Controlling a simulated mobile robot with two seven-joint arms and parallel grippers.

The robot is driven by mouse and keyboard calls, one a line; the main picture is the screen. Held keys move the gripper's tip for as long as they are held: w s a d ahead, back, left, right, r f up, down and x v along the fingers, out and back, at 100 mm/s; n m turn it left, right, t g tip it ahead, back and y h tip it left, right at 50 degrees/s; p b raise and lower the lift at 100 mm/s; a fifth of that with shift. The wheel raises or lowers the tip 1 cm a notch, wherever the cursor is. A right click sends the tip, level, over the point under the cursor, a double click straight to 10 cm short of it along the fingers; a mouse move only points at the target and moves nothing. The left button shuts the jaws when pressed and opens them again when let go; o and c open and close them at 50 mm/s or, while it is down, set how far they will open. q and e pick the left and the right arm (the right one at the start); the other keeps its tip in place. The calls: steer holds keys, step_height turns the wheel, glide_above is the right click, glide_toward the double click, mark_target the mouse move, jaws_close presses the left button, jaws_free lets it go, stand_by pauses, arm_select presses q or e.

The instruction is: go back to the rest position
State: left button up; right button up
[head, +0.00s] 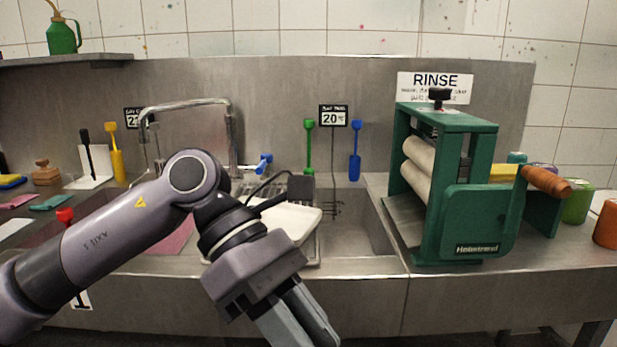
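My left arm comes in from the left and bends down in front of the sink. My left gripper (298,325) points down and to the right at the bottom edge of the head view, in front of the counter's front face. Its two fingers lie close together, and their tips are at or beyond the frame edge, so I cannot tell whether it is open or shut. I see nothing held in the part that shows. My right gripper is not in view.
A green wringer (470,217) with pale rollers stands on the counter at right. Behind my arm are a white tray (311,241), a metal sink basin (368,226) and a tap (190,103). Green (578,204) and orange (606,230) containers stand far right.

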arm_select(q)
step_height(320, 180, up, 5)
steer(key=w+d+n+t+h+p, duration=0.2)
steer(key=w+d+n+h+p, duration=0.1)
steer(key=n+h, duration=1.25)
steer(key=w+a+f+n+t+y+p, duration=0.1)
steer(key=w+a+f+n+t+y, duration=0.35)
steer(key=n+t, duration=0.7)
steer(key=w+a+f+n+t+y+p, duration=0.2)
steer(key=w+a+f+n+t+y, duration=0.3)
steer(key=n+t, duration=0.65)
steer(key=s+a+f+n+g+y, duration=0.1)
steer(key=s+a+f+n+y, duration=0.1)
steer(key=a+f+n+y, duration=0.25)
steer(key=s+a+f+n+g+y, duration=0.1)
steer(key=s+a+f+n+y, duration=0.15)
steer(key=f+n, duration=0.45)
steer(key=s+a+f+n+g+y+p, duration=0.1)
steer(key=s+a+f+n+g+y, duration=0.1)
steer(key=s+f, duration=0.4)
steer(key=s+a+f+n+g+y+p, duration=0.1)
steer(key=s+a+f+n+g+y, duration=0.1)
steer(key=s+f, duration=0.5)
step_height(320, 180, down, 3)
steer(key=a+n+g, duration=0.1)
steer(key=a+g, duration=0.1)
steer(key=shift+s+a+r+y, duration=0.2)
steer(key=shift+s+a+y, duration=0.1)
steer(key=shift+y, duration=0.1)
